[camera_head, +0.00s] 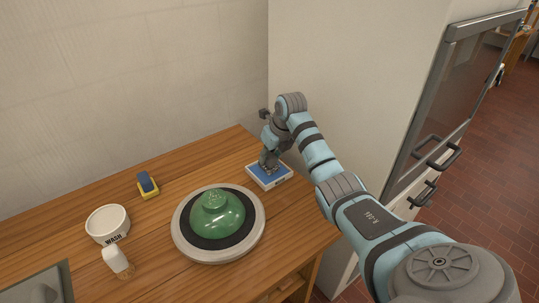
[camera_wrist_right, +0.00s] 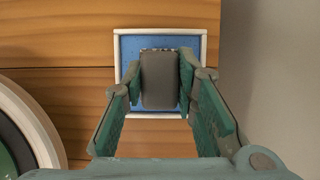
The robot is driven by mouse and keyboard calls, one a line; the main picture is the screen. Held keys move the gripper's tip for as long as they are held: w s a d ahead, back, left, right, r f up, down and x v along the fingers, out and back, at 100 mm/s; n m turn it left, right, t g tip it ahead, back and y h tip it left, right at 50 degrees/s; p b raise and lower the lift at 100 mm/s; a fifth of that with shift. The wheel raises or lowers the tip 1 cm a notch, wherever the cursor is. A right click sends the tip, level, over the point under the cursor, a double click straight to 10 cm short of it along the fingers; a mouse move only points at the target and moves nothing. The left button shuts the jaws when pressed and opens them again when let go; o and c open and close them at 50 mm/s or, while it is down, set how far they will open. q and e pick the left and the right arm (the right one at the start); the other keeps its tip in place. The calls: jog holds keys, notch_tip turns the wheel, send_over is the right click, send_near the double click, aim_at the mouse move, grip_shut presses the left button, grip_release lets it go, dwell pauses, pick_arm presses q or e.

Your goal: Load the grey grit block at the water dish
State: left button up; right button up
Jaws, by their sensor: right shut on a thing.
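My right gripper (camera_head: 268,166) is at the blue pad with a white rim (camera_head: 278,181), near the table's back right. In the right wrist view, the gripper (camera_wrist_right: 160,85) is shut on the grey grit block (camera_wrist_right: 160,80). The block is between the fingertips, over the blue pad (camera_wrist_right: 129,52); I cannot tell whether it touches the pad. The water dish, a white round bowl marked WASH (camera_head: 108,221), stands at the left of the table in the head view. My left gripper is not in view.
A green rounded pot (camera_head: 217,214) sits on the dark wheel with a pale rim (camera_head: 180,238) mid-table. A yellow and blue block (camera_head: 148,185) lies behind the dish. A pale wall (camera_head: 330,70) rises close beside the pad.

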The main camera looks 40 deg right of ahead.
jog(key=shift+f, duration=0.5)
dwell(0.6)
jog(key=shift+f, duration=0.1)
dwell(1.1)
notch_tip(320, 180, up, 7)
jog(key=p, duration=0.7)
jog(key=shift+r, duration=0.2)
jog(key=shift+f, duration=0.1)
